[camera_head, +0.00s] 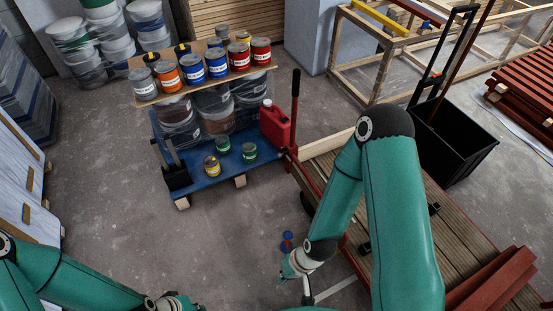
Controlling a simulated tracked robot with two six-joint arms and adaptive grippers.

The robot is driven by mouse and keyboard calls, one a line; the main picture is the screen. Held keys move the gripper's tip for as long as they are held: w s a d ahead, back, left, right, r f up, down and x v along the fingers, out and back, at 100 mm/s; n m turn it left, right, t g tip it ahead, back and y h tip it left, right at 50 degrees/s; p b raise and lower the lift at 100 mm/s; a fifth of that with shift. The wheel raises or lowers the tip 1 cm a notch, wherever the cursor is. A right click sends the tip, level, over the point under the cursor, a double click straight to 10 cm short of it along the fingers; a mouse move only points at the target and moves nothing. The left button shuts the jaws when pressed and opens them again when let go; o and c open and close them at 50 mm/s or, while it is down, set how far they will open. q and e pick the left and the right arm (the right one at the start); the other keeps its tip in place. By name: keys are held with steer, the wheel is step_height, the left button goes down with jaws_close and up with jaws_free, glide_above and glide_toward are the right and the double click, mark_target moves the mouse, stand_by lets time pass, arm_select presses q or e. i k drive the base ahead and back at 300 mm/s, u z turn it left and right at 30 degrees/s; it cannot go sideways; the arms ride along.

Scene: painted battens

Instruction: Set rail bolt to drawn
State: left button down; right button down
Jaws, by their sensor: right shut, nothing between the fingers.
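I cannot make out the rail bolt for certain, nor whether it is drawn. A low wooden trolley (430,205) with a red frame (357,262) stands at the right, partly hidden by my right arm. A small blue-and-red piece (287,242) shows just left of my right wrist; I cannot tell if it belongs to the bolt. My right gripper (306,291) is small and partly hidden at the bottom centre, shut and empty, pointing down beside the trolley's near left side. My left arm (75,285) comes in at the lower left; its gripper is outside the picture.
A blue platform (212,175) at the centre back carries wrapped buckets, paint tins (217,65) and a red canister (275,125). A black bin (455,140) stands on the right. Red battens (490,285) lie at the lower right. Grey floor is clear at left centre.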

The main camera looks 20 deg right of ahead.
mark_target(279, 154)
steer(key=u, duration=0.1)
steer(key=i, duration=1)
steer(key=z, duration=0.1)
